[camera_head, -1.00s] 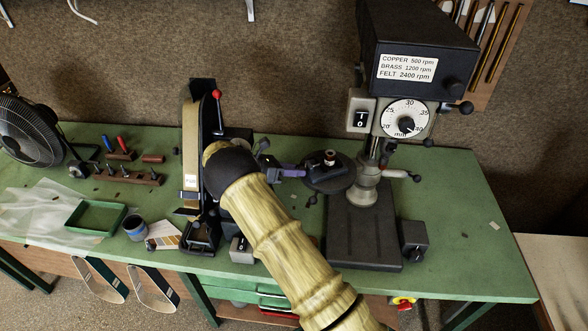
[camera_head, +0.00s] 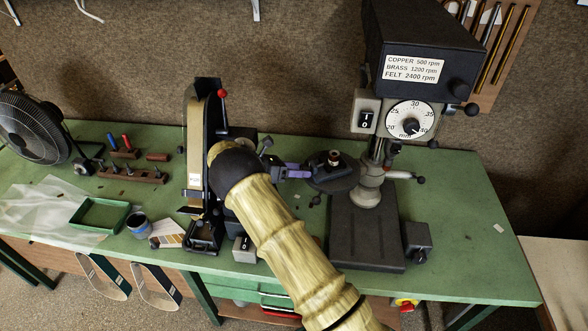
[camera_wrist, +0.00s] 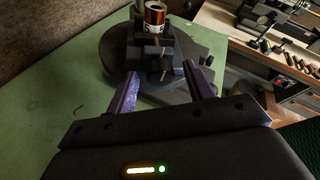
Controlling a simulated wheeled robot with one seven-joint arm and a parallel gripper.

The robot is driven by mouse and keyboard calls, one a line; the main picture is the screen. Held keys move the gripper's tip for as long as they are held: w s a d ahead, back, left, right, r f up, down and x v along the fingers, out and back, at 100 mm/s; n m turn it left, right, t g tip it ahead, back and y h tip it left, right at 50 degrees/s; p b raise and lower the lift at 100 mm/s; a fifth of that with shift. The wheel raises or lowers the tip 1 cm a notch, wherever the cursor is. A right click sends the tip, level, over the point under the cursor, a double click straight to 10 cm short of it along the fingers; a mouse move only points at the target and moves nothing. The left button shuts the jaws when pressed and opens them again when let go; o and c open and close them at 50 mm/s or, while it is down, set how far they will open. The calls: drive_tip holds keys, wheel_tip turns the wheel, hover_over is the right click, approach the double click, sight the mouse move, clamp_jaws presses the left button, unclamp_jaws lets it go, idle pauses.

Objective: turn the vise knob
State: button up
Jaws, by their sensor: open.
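The small dark vise (camera_head: 334,163) sits on the drill press's round table, with a copper-and-white cylindrical part (camera_wrist: 155,17) upright in its jaws. In the wrist view the vise body (camera_wrist: 150,52) faces me. Its dark knob with a thin crossbar (camera_wrist: 164,76) sticks out toward me. My gripper (camera_wrist: 161,76) is open, its two purple fingers spread left and right of the knob. I cannot tell whether either finger touches it. In the head view my gripper (camera_head: 297,171) is left of the vise, and the knob is not clearly visible there.
The drill press (camera_head: 415,60) stands behind and right of the vise, with a lever handle (camera_head: 402,175) sticking out. A belt sander (camera_head: 200,150) stands close to my arm on the left. A green tray (camera_head: 100,215) and fan (camera_head: 32,127) are farther left. The bench's right end is mostly clear.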

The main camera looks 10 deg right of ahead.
drive_tip(key=shift+a, duration=0.15)
drive_tip(key=w+b+v, duration=0.1)
drive_tip(key=b+v, duration=0.5)
drive_tip(key=v, duration=1.1)
drive_tip(key=shift+s+b, duration=0.4)
drive_tip(key=shift+s, duration=0.05)
drive_tip(key=shift+w+r, duration=0.1)
